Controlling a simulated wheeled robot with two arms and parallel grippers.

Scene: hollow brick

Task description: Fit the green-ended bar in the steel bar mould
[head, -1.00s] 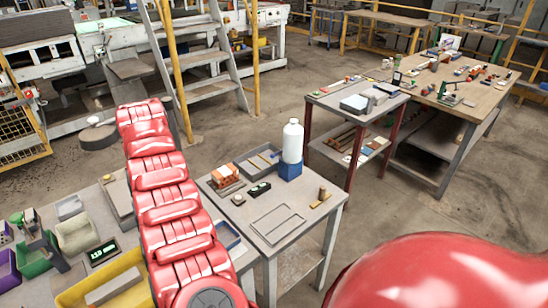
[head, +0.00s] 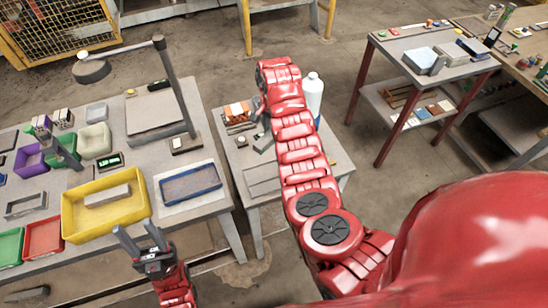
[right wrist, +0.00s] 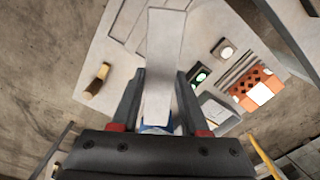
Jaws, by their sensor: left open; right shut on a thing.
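My right gripper (right wrist: 161,72) is shut on a pale grey flat bar (right wrist: 166,40), which sticks out past the fingertips above the middle table. No green end can be made out on it. In the head view, my right arm reaches over that table and the gripper is hardly visible. My left gripper (head: 134,228) is open and empty, just in front of the yellow tray. A thin grey rectangular frame (head: 262,180) lies flat on the middle table. Another grey rectangular frame (head: 25,205) lies on the left table. I cannot tell which is the steel bar mould.
A white bottle (head: 313,92) stands behind my right arm. An orange brick (head: 237,110) sits at the middle table's back left. The left table holds a yellow tray (head: 72,215) with a grey block, a blue-rimmed tray (head: 190,183), coloured bins and a lamp stand (head: 177,95).

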